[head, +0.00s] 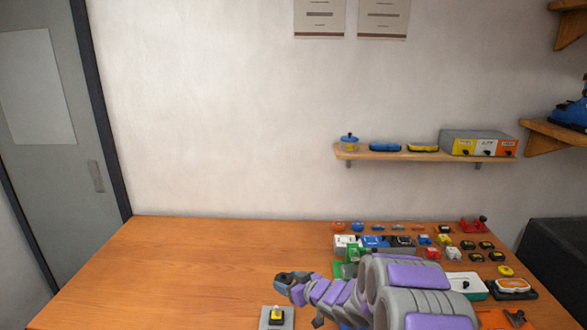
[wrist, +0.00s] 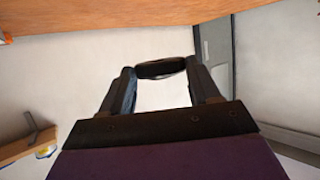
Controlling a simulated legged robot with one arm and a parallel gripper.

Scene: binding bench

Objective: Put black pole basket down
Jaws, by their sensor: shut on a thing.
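My gripper (wrist: 160,72) is shut on a small black rounded piece, which I take as the black pole basket (wrist: 160,69). The piece spans the gap between the two dark fingertips in the wrist view. In the head view my gripper (head: 284,279) is over the wooden bench, left of the crowded parts; the held piece is too small there to make out clearly. Whether it touches anything is not shown, but in the wrist view it appears clear of any surface.
A grey pad (head: 265,323) with a yellow and black piece (head: 277,316) is just below my gripper on the bench (head: 160,275). Several small parts and boxes crowd the right side, partly hidden by my arm. The bench's left side is bare. A wall shelf (head: 375,155) holds containers.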

